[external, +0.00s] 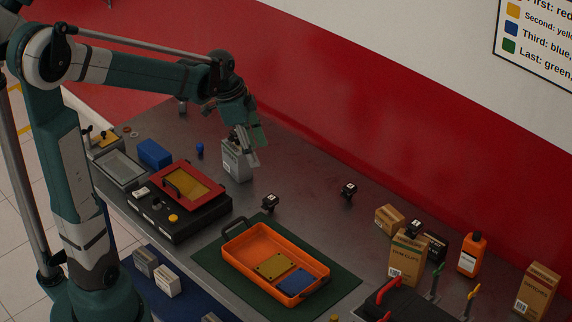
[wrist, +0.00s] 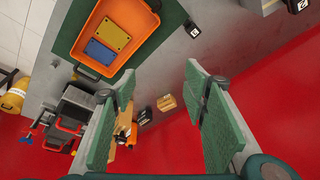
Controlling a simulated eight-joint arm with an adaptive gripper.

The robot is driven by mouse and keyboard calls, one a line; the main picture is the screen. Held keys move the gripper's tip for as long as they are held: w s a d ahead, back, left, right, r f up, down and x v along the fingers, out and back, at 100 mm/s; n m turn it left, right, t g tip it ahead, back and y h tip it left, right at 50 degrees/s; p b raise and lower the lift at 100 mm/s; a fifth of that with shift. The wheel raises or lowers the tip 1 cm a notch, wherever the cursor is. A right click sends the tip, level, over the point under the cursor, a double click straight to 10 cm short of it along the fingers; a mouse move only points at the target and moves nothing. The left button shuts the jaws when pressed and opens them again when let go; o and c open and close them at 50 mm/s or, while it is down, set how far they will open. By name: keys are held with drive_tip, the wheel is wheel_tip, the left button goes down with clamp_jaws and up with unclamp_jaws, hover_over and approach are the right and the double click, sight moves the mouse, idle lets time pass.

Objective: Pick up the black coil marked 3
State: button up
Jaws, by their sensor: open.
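Several small black coils with white labels stand on the grey bench; their numbers are too small to read for sure. In the wrist view a labelled black coil (wrist: 192,30) is just right of the green mat. My gripper (external: 248,152) is open and empty, in front of or above the silver box at the back left. Its spread fingers also show in the wrist view (wrist: 160,82).
The orange tray (external: 240,234), holding a yellow and a blue plate, lies on a green mat (external: 218,272). A silver box (external: 233,170) is close to my gripper. Cardboard boxes (external: 407,258) and an orange bottle (external: 470,255) stand at right.

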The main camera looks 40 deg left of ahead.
drive_tip(key=w+a+f+m+g+h+b, duration=0.1)
drive_tip(key=w+a+f+m+b, duration=0.25)
drive_tip(key=w+f, duration=0.5)
drive_tip(key=m+g+h+b, duration=0.1)
drive_tip(key=m+g+h, duration=0.1)
drive_tip(key=m, duration=0.3)
approach(270, 198)
drive_tip(key=x, duration=0.3)
drive_tip(key=shift+r, duration=0.25)
drive_tip(key=shift+f, duration=0.1)
drive_tip(key=shift+b+x, duration=0.3)
drive_tip(key=shift+x, duration=0.9)
drive_tip(key=shift+f, duration=0.15)
drive_tip(key=shift+y, duration=0.3)
drive_tip(key=shift+b+x, duration=0.45)
drive_tip(key=shift+x, duration=2.05)
drive_tip(key=shift+w+d, duration=0.1)
drive_tip(key=shift+c, duration=0.6)
